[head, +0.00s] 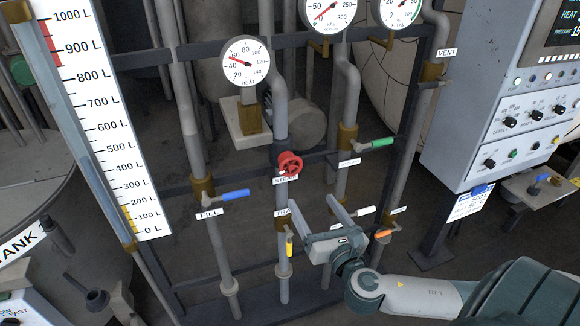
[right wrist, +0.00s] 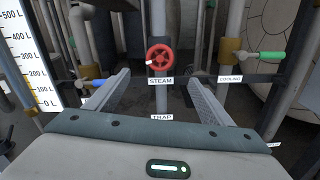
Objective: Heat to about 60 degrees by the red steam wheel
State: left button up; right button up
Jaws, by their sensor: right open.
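The red steam wheel (head: 289,163) sits on a vertical grey pipe in the middle of the head view, with a partly covered label below it. In the right wrist view the red wheel (right wrist: 160,58) is above the STEAM label (right wrist: 160,81), centred beyond my jaws. My right gripper (head: 311,205) is open and empty, below and slightly right of the wheel, apart from it. The round heat gauge (head: 245,62) above left has a red needle pointing left, a little above the 40 mark. My left gripper is not in view.
A blue FILL lever (head: 236,195) is left of the wheel, a green lever (head: 382,143) right. Yellow (head: 289,244) and orange (head: 383,234) levers flank my gripper. A litre scale (head: 100,120) stands left, a control cabinet (head: 470,110) right.

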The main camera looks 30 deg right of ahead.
aim_at(292, 169)
jog(key=shift+w, duration=0.15)
jog(key=p+x, duration=0.4)
jog(key=x, duration=1.1)
jog(key=shift+w+d+p, duration=0.2)
jog(key=shift+w+p, duration=0.05)
jog(key=shift+p, duration=0.05)
jog(key=shift+w+d+f, duration=0.1)
jog(key=shift+w+d, duration=0.05)
jog(key=shift+w, duration=0.6)
jog(key=c, duration=1)
